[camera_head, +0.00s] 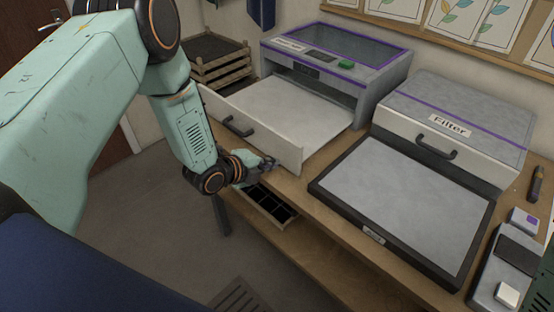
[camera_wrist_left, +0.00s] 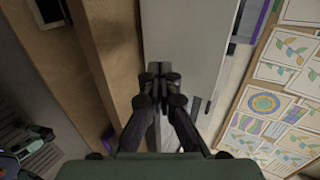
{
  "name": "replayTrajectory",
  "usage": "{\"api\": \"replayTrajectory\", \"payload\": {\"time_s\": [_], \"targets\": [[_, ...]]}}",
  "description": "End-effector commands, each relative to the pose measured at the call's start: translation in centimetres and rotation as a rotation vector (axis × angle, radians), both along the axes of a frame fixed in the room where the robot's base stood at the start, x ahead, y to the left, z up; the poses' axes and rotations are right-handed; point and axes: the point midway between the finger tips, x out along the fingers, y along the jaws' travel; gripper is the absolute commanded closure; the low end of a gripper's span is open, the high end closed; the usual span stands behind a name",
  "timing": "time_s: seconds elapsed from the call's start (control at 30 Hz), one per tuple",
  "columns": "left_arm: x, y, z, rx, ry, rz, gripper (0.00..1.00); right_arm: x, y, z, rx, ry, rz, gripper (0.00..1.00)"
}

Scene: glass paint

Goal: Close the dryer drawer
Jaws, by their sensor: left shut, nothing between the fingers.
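The dryer (camera_head: 383,77) is a grey box with purple trim and a dark window on top, at the back of the bench. Its white drawer (camera_head: 275,140) is pulled out towards me, with a black handle (camera_head: 238,127) on its front. My left gripper (camera_head: 270,163) is shut and empty, low near the right end of the drawer front. In the left wrist view its closed fingers (camera_wrist_left: 158,72) overlap a pale grey surface; whether they touch it I cannot tell. My right gripper is not in view.
A grey unit labelled "Filter" (camera_head: 450,124) stands right of the dryer. A dark-framed panel (camera_head: 405,205) lies on the wooden bench before it. A wooden slatted rack (camera_head: 222,68) stands left of the dryer. A compartment tray (camera_head: 268,203) is below the bench edge. Floor is clear at left.

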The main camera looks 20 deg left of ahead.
Motion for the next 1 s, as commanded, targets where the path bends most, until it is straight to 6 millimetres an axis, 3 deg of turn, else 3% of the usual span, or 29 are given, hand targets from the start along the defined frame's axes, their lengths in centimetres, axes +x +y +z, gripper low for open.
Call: {"api": "replayTrajectory", "payload": {"time_s": [0.2, 0.77, 1.0], "targets": [[2.0, -0.9, 0.2, 0.001, -0.001, -0.002, 1.00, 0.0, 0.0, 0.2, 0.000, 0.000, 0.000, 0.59], [2.6, -1.1, 0.1, 0.000, -0.002, 0.000, 1.00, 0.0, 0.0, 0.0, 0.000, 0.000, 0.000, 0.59], [4.3, -1.8, 0.0, 0.001, -0.004, -0.001, 1.00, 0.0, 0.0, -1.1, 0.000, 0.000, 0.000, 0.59]]}}
